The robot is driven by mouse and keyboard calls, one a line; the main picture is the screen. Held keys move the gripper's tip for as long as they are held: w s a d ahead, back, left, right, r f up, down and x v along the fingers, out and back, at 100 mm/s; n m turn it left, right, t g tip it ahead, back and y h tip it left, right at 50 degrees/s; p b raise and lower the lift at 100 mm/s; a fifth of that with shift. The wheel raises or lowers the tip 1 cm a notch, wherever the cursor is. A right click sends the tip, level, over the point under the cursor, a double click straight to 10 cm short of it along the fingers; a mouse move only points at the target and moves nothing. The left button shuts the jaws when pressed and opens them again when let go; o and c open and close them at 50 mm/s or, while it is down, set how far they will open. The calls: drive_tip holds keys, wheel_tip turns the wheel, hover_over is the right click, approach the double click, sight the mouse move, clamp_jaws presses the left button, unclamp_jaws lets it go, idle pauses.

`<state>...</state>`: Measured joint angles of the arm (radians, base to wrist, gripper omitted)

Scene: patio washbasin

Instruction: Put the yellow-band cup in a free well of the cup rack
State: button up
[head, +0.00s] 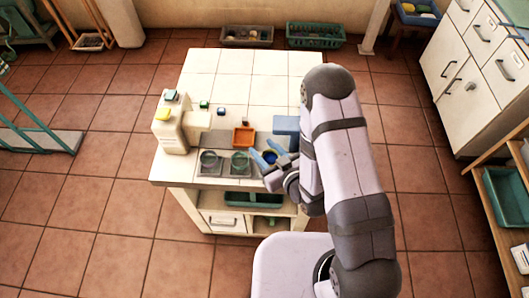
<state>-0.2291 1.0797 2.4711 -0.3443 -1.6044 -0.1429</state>
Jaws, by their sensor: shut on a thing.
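The cup rack (224,168) appears as a row of dark grey squares along the table's front edge. Two squares show green rings, at the left (209,160) and the middle (239,161); I cannot tell whether these are cups or bare wells. My arm hides the area to the right.
An orange tray (243,138) sits just behind the rack. A blue block (286,125) is behind my gripper. A cream dispenser-like body (171,134) stands at the left edge. Several small cubes lie farther back; the rear tabletop (250,72) is clear.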

drive_tip(key=shift+f, duration=1)
drive_tip(key=shift+f, duration=0.2)
drive_tip(key=o, duration=1.2)
drive_tip(key=shift+r, duration=0.2)
drive_tip(key=shift+s+d, duration=0.4)
drive_tip(key=shift+s, duration=0.05)
drive_tip(key=shift+p+v, duration=0.35)
drive_tip(key=shift+v, duration=1.9)
